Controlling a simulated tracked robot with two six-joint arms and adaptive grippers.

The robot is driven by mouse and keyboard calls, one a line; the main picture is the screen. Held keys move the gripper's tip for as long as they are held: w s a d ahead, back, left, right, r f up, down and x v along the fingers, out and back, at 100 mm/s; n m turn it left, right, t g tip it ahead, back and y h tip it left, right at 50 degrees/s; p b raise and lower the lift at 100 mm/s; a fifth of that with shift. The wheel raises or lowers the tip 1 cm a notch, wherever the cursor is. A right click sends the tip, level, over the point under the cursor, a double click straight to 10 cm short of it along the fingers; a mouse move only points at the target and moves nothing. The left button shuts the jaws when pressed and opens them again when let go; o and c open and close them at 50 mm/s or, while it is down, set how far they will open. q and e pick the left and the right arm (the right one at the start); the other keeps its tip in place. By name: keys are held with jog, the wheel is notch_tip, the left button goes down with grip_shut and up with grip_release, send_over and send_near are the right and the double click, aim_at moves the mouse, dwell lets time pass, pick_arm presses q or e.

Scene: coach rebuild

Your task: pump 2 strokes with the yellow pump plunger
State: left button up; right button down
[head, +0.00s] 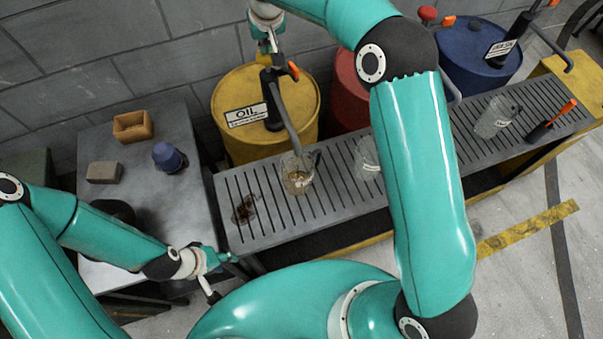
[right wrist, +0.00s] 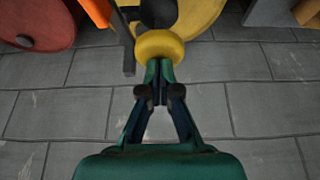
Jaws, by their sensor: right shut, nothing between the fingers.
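The yellow pump plunger knob (right wrist: 160,48) shows in the right wrist view, straight ahead of my right gripper (right wrist: 158,72). That gripper is shut and empty, its fingertips at the edge of the knob; I cannot tell if they touch. In the head view, my right gripper (head: 266,45) is above the pump on the yellow oil drum (head: 228,95) and hides most of the knob. The pump's spout (head: 287,125) reaches down to a glass jug (head: 297,178) with a little amber liquid. My left gripper (head: 222,262) is beside the grated bench's front left corner; its jaws are unclear.
The grated bench (head: 340,190) carries further jugs, a dark stain (head: 244,210) and an orange-handled tool (head: 552,118). A red drum (head: 347,92) and a blue drum (head: 470,50) stand behind. A grey table (head: 185,225) at left holds a wooden box, a block and a blue item.

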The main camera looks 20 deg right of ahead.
aim_at(267, 56)
jog(key=shift+s+f+b, duration=0.15)
jog(key=shift+f+b, duration=0.65)
jog(key=shift+f, duration=1)
jog(key=shift+r, duration=0.1)
jog(key=shift+r+p, duration=2.65)
jog(key=shift+r, duration=1.1)
notch_tip(267, 56, up, 2)
jog(key=shift+r+p, duration=0.1)
jog(key=shift+p, duration=0.6)
notch_tip(267, 56, up, 4)
jog(key=shift+f, duration=0.1)
